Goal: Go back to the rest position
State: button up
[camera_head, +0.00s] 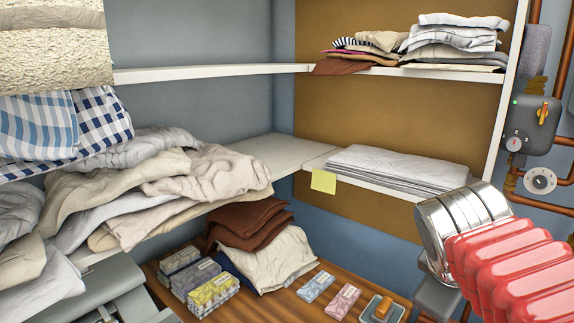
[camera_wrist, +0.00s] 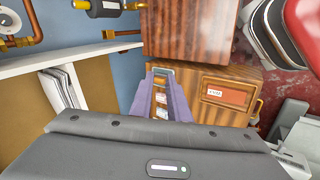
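My gripper (camera_wrist: 162,72) shows in the wrist view as two purple fingers reaching up from a dark grey body. The fingers stand apart, with a gap between them. Nothing is held in the gap; small pale packets show through it, farther off. The fingers touch nothing that I can make out. I cannot make out the gripper in the head view.
Shelves hold folded white linen (camera_head: 398,168), stacked cloths (camera_head: 455,42) and crumpled laundry (camera_head: 150,185). Soap packets (camera_head: 343,302) and boxes (camera_head: 210,292) lie on a wooden top. Pipes and a grey control box (camera_head: 531,122) are at right. A wooden drawer (camera_wrist: 225,95) shows in the wrist view.

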jog(key=s+a+f+m+y, duration=0.4)
jog(key=s+a+f+m, duration=0.2)
jog(key=a+f, duration=0.4)
jog(key=shift+s+a+m, duration=0.35)
jog(key=shift+a+m, duration=0.4)
jog(key=shift+m, duration=0.15)
